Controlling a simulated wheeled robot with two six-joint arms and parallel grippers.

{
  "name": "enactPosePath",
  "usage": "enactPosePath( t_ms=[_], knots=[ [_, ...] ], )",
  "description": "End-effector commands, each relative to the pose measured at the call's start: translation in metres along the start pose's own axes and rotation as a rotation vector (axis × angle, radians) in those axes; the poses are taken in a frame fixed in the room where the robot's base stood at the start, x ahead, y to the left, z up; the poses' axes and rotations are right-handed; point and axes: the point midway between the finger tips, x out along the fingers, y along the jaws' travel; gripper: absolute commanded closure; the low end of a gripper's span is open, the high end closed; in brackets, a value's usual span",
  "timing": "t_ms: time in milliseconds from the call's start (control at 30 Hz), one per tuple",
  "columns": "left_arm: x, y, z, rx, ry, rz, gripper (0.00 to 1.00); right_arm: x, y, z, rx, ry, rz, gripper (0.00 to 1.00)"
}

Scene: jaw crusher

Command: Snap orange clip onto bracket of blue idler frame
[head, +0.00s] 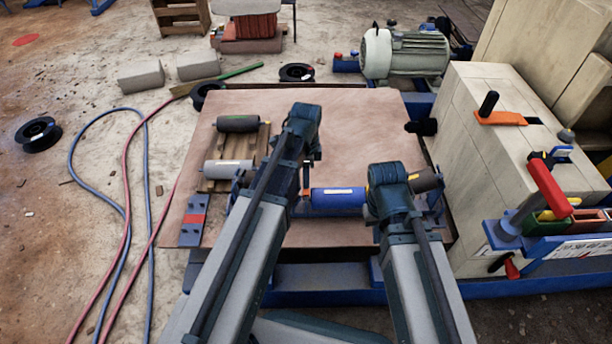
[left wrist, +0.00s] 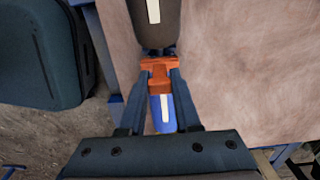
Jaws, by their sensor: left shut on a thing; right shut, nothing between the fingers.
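The orange clip (left wrist: 160,75) is pinched between the fingers of my left gripper (left wrist: 160,88) in the left wrist view. In the head view, my left gripper (head: 306,178) points down by the left end of the blue roller (head: 338,198). The blue idler frame (head: 234,190) lies across the near part of the bench, largely hidden by my arms. In the left wrist view, blue frame parts (left wrist: 157,51) show just beyond the clip; contact cannot be told. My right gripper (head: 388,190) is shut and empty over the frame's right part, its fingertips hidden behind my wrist.
A brown roller (head: 428,180) lies at the frame's right end. A dark roller (head: 238,123) and a grey roller (head: 228,169) rest on a wooden pallet (head: 262,146). The cream crusher body (head: 480,150) stands close on the right. The brown mat (head: 355,125) is clear behind the frame.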

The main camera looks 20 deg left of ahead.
Motion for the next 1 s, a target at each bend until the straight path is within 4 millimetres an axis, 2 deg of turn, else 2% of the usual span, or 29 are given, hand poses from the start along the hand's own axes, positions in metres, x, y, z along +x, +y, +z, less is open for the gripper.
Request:
enactPosePath(
  t_ms=[467, 1000],
  knots=[
    [0.001, 0.0, 0.0, 0.0, 0.0, 0.0, 1.0, 0.001, 0.0, 0.0, 0.0, 0.0, 0.0, 1.0],
    [0.014, 0.0, 0.0, 0.0, 0.0, 0.0, 1.0, 0.014, -0.001, -0.001, 0.0, 0.0, 0.0, 1.0]
  ],
)
